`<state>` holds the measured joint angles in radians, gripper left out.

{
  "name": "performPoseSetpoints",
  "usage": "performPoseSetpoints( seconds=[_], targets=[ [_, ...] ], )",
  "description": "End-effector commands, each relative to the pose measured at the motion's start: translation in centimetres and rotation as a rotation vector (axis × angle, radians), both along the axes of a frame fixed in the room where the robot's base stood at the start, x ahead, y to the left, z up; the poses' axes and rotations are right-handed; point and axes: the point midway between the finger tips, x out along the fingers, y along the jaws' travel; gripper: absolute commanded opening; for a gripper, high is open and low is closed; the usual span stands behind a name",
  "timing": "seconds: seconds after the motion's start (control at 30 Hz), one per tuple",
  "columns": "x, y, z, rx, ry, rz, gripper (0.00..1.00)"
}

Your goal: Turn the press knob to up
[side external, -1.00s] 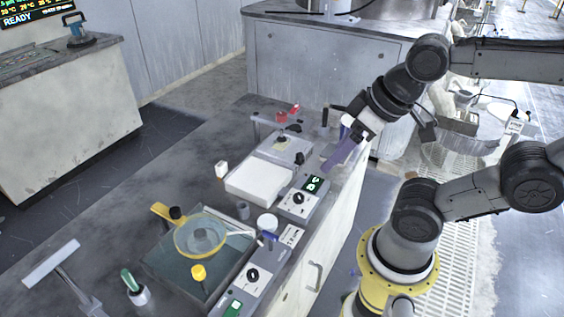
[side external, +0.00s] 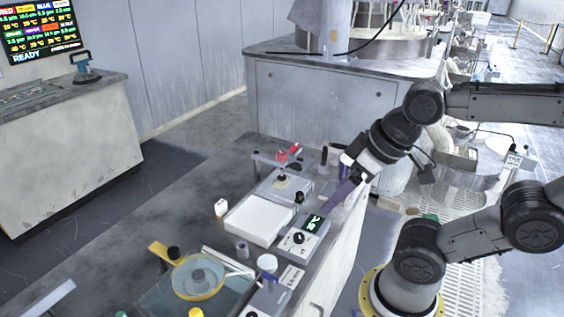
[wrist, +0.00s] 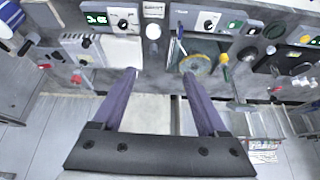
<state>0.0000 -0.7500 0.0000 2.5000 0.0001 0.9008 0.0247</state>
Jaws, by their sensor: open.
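A control box with a lit green display carries a black knob on a white face (side external: 298,238); this knob also shows in the wrist view (wrist: 122,24). A second similar knob (wrist: 208,25) is on a box to its right in the wrist view. No readable label tells me which is the press knob. My gripper (side external: 334,203) has long purple fingers and is near the display end of the first box, apart from the knob. In the wrist view my gripper (wrist: 159,73) is open and empty, with both knobs beyond the fingertips.
A white flat block (side external: 258,219) sits beside the first box. A yellow-rimmed round dish (side external: 198,278) lies nearer the camera. A small grey cup (side external: 242,249) and a white round cap (side external: 267,262) stand close to the knob. A red-topped fixture (side external: 282,157) is behind.

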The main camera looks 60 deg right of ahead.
Motion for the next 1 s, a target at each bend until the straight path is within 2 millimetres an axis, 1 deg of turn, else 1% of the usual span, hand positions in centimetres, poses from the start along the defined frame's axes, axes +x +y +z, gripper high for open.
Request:
performPoseSetpoints(
  seconds=[0.1,0.17,0.27,0.37,0.4,0.47,0.5,0.57,0.6,0.67,0.7,0.83,0.93,1.0],
  targets=[
    [-0.5,0.0,-0.2,0.047,0.023,-0.091,0.76],
    [-0.4,0.0,0.6,0.083,0.022,-0.161,0.76],
    [0.4,0.0,3.2,0.158,0.002,-0.298,0.76],
    [2.2,-0.2,6.1,0.234,0.006,-0.454,0.76],
    [3.0,-0.4,7.2,0.263,0.009,-0.519,0.76],
    [4.4,-0.8,8.8,0.304,0.016,-0.62,0.76],
    [5.5,-1.1,9.9,0.331,0.021,-0.69,0.76],
    [7.3,-1.8,11.4,0.371,0.031,-0.802,0.76],
    [8.6,-2.3,12.3,0.395,0.038,-0.875,0.76],
    [10.6,-3.2,13.4,0.429,0.049,-0.987,0.76],
    [12.0,-3.9,14.0,0.451,0.055,-1.061,0.76],
    [16.5,-6.6,15.2,0.51,0.073,-1.285,0.76],
    [19.8,-9.1,15.3,0.544,0.087,-1.445,0.76],
    [22.0,-11.1,14.9,0.562,0.097,-1.551,0.76]
  ],
)
